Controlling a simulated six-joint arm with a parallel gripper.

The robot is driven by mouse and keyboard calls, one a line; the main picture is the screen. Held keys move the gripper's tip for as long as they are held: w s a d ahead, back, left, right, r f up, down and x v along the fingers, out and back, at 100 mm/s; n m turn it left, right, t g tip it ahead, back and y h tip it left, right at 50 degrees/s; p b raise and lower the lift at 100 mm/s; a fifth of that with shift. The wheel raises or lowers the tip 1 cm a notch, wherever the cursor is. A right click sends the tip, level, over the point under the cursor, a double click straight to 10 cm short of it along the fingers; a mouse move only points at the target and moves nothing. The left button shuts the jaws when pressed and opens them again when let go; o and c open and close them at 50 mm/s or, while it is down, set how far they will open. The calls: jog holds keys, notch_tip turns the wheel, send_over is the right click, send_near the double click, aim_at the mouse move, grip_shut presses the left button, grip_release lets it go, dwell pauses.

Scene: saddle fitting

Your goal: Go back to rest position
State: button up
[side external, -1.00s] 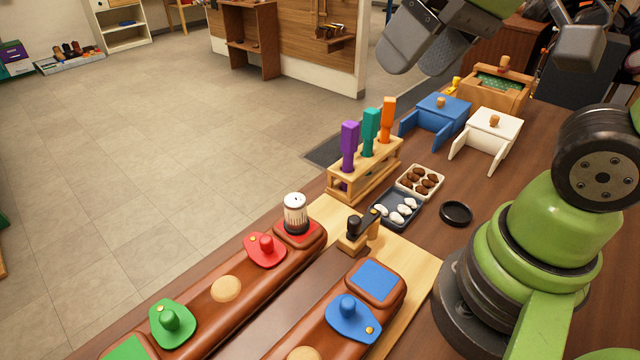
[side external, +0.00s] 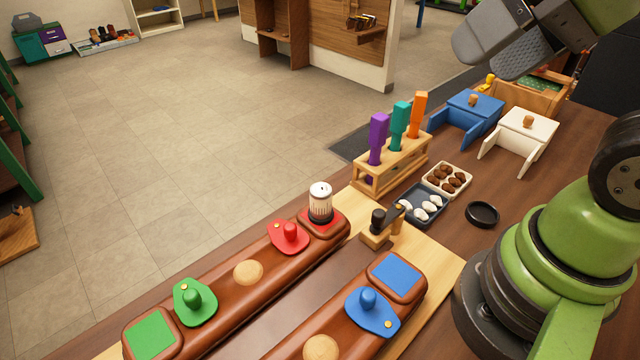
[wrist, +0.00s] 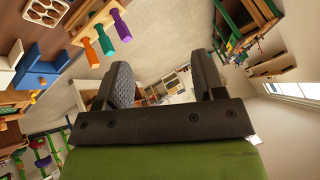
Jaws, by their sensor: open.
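My gripper (side external: 503,42) is raised at the top right of the side view, well above the table. Its two dark grey fingers are apart with nothing between them. In the wrist view my gripper (wrist: 165,80) also shows open and empty, with the far room and floor beyond the fingers. The table and its parts lie well away from the fingers. On the table a red saddle piece (side external: 289,236) and a green saddle piece (side external: 195,301) sit on one brown rail. A blue saddle piece (side external: 372,310) sits on the nearer rail.
A wooden rack (side external: 392,170) holds purple, teal and orange tools. A blue box (side external: 466,119) and a white box (side external: 518,140) stand behind. Air around the gripper looks clear.

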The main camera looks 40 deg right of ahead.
jog(key=shift+w, duration=0.15)
jog(key=c, duration=0.6)
jog(key=shift+w+a+g, duration=0.15)
jog(key=shift+w+g, duration=0.15)
jog(key=c, duration=0.4)
jog(key=w+a+g, duration=0.1)
jog(key=w, duration=0.1)
jog(key=w+a+f+n+g, duration=0.1)
jog(key=w, duration=0.2)
jog(key=w+a+f+n+g, duration=0.1)
jog(key=w, duration=0.1)
jog(key=shift+w+g, duration=0.3)
grip_shut()
jog(key=n+g+h, duration=0.2)
jog(key=g, duration=0.1)
send_near(321, 189)
jog(key=shift+f, duration=2.7)
